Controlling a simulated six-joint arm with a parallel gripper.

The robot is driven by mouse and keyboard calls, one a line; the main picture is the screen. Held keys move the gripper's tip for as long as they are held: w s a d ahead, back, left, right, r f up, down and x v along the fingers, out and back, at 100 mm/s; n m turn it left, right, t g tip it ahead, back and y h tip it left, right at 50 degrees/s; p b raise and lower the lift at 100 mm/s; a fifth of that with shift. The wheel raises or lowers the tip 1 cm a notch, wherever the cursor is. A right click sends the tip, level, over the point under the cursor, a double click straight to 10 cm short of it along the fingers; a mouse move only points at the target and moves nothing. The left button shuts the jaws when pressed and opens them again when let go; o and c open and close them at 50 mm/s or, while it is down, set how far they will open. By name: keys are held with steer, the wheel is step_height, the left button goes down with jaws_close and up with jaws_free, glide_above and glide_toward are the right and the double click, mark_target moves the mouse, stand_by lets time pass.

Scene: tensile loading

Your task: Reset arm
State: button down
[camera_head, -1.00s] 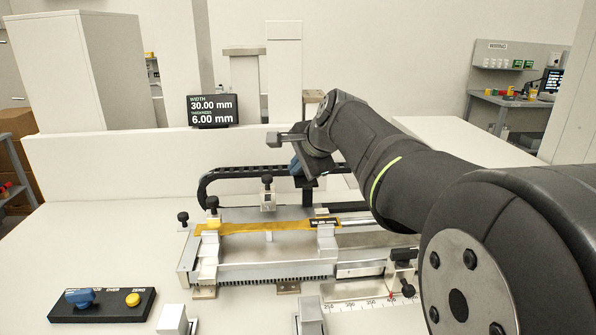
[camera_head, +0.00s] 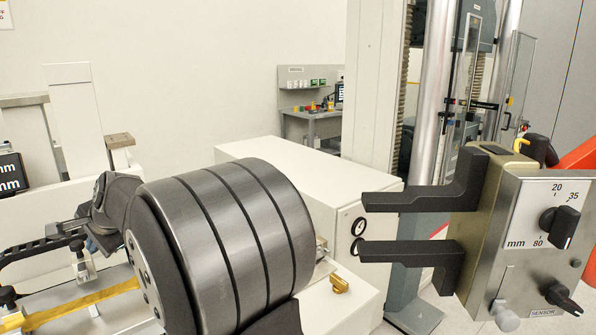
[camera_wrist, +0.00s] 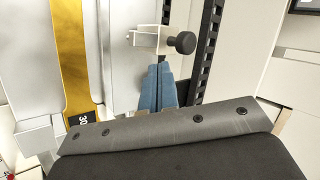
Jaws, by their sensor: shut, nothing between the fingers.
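My gripper shows in the wrist view (camera_wrist: 158,90) as two blue fingers pressed together with nothing between them. In the head view my arm fills the lower left and the fingers are mostly hidden behind it. A flat yellow strip (camera_wrist: 72,55) with a black "30" label runs to the left of the fingers in the wrist view, apart from them. Part of the strip also shows in the head view (camera_head: 88,300), lying along the bench fixture at lower left.
A black-knobbed clamp block (camera_wrist: 160,40) stands just beyond the fingers. At right in the head view, a grey control box (camera_head: 530,240) has knobs and a "mm" dial, beside two black jaws (camera_head: 425,197). A white cabinet (camera_head: 280,160) stands behind my arm.

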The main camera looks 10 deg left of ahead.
mark_target(82, 248)
steer(key=shift+w+a+f, duration=0.1)
steer(key=shift+w+a, duration=0.1)
steer(key=shift+a, duration=0.45)
steer(key=shift+w+a+f, duration=0.1)
steer(key=shift+w+a, duration=0.15)
steer(key=shift+a, duration=0.4)
steer(key=shift+w+a+f, duration=0.1)
steer(key=shift+w+a, duration=0.1)
steer(key=shift+a, duration=0.45)
